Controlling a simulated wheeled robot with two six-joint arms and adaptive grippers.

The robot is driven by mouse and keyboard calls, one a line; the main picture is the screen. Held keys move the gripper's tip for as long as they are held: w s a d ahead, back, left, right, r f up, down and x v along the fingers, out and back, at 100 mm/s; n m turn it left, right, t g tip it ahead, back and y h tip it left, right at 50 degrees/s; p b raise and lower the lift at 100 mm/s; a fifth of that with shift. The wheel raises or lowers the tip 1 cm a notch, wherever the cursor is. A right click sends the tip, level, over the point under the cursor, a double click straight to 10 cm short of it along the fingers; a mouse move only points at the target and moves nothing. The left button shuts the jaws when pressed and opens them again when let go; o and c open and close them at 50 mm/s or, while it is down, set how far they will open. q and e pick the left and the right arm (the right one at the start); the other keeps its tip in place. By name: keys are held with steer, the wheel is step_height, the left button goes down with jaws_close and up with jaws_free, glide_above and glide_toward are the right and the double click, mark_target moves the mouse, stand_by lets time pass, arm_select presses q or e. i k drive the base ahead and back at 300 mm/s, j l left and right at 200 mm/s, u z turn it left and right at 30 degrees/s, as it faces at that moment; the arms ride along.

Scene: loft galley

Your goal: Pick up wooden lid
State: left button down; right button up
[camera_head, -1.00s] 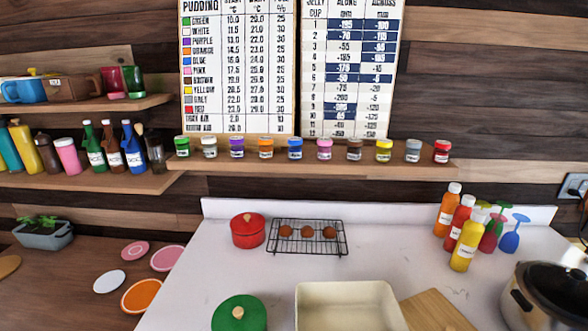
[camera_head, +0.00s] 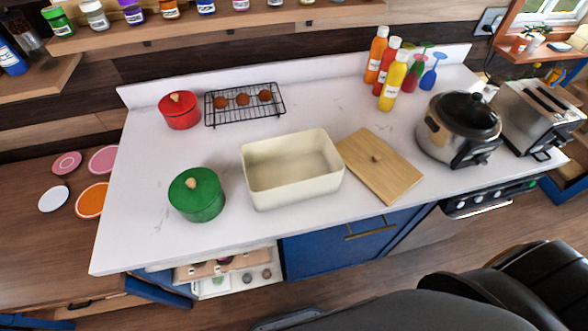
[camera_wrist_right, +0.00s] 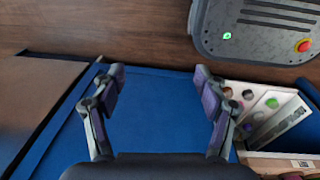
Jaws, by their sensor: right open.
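The wooden lid (camera_head: 380,165) is a flat rectangular board with a small round knob. It lies on the white counter in the head view, just right of the cream rectangular container (camera_head: 291,169) and close beside it. The container is open and looks empty. My right gripper (camera_wrist_right: 160,100) shows in the right wrist view, open and empty, with a blue surface beyond its fingers. The lid is not in the wrist view. Dark parts of my arm show at the bottom right of the head view, with no fingertips visible. My left gripper is not in view.
A green lidded pot (camera_head: 196,194) stands left of the container. A red pot (camera_head: 179,110) and a wire rack (camera_head: 245,103) stand behind. An open drawer (camera_head: 232,272) is below the counter's front edge.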

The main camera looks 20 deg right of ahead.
mark_target(385, 173)
steer(key=z, duration=1.3)
steer(key=k+l+z, duration=0.1)
steer(key=k+z, duration=0.25)
steer(key=z, duration=0.15)
